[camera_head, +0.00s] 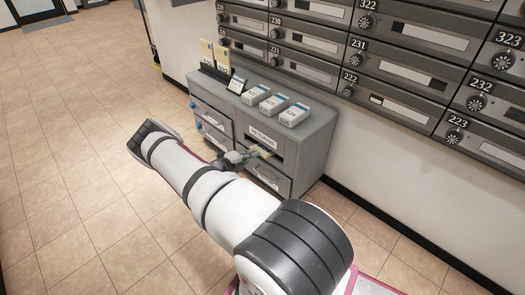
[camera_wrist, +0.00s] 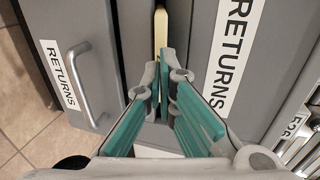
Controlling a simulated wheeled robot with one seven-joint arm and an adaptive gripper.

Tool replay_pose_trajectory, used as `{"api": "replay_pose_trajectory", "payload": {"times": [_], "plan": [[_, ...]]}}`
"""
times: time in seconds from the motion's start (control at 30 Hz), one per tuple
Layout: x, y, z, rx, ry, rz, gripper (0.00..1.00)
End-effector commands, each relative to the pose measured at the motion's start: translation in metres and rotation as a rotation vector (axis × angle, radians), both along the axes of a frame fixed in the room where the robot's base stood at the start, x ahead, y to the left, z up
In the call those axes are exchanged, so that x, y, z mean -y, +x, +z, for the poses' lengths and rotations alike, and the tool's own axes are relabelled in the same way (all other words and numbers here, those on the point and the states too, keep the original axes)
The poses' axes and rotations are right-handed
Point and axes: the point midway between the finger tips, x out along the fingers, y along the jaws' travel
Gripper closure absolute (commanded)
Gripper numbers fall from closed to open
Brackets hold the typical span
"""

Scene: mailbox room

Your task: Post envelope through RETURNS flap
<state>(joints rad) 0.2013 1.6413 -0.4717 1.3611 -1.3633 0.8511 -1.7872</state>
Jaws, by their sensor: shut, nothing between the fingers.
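A thin cream edge, apparently the envelope (camera_wrist: 160,30), shows in the dark opening beside the RETURNS panel (camera_wrist: 230,50). It also shows as a pale strip (camera_head: 262,152) at the slot under the RETURNS label (camera_head: 263,134) on the grey cabinet. My gripper (camera_wrist: 164,82) is shut with nothing between its green-padded fingers. Its tips are close to the opening, near the cream edge; whether they touch it I cannot tell. In the head view my gripper (camera_head: 243,156) is in front of the slot, partly hidden by my arm. How far in the envelope sits is hidden.
A RETURNS drawer (camera_wrist: 72,80) with a bar handle (camera_wrist: 88,85) is beside the opening. Numbered mailboxes (camera_head: 390,70) line the wall behind. The tiled floor (camera_head: 70,150) at left is clear.

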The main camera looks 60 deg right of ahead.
Motion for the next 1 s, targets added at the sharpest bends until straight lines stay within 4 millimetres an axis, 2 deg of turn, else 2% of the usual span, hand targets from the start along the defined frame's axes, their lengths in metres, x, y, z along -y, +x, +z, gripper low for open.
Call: {"api": "replay_pose_trajectory", "payload": {"times": [0.47, 1.0], "plan": [[0.003, -0.001, -0.001, 0.000, 0.000, 0.000, 1.00], [0.024, -0.006, -0.007, 0.000, 0.000, 0.000, 1.00]]}}
